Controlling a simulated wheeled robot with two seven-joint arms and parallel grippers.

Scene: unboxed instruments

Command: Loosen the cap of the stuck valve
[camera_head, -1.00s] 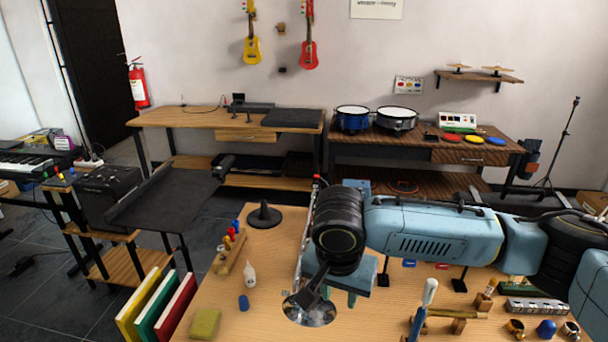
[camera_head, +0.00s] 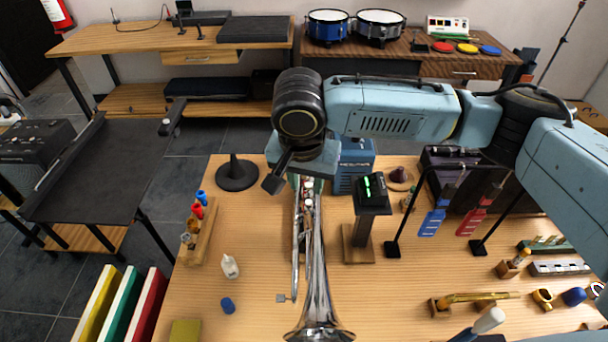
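A silver trumpet (camera_head: 318,300) lies on the wooden table with its bell toward me. Its valve section (camera_head: 305,205) lies just below my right gripper, which partly covers it. My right gripper (camera_head: 297,180) comes in from the right and points down over the far end of the trumpet. Whether its fingers are apart, shut or touching a valve cap is hidden by its own body. The stuck valve's cap cannot be made out clearly. My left gripper is not in view.
A wooden rack with red and blue valve parts (camera_head: 200,227), a white bottle (camera_head: 230,266) and a blue cap (camera_head: 228,305) stand left of the trumpet. A black cone stand (camera_head: 237,174) is behind them. A lit device on a post (camera_head: 370,195) stands close right.

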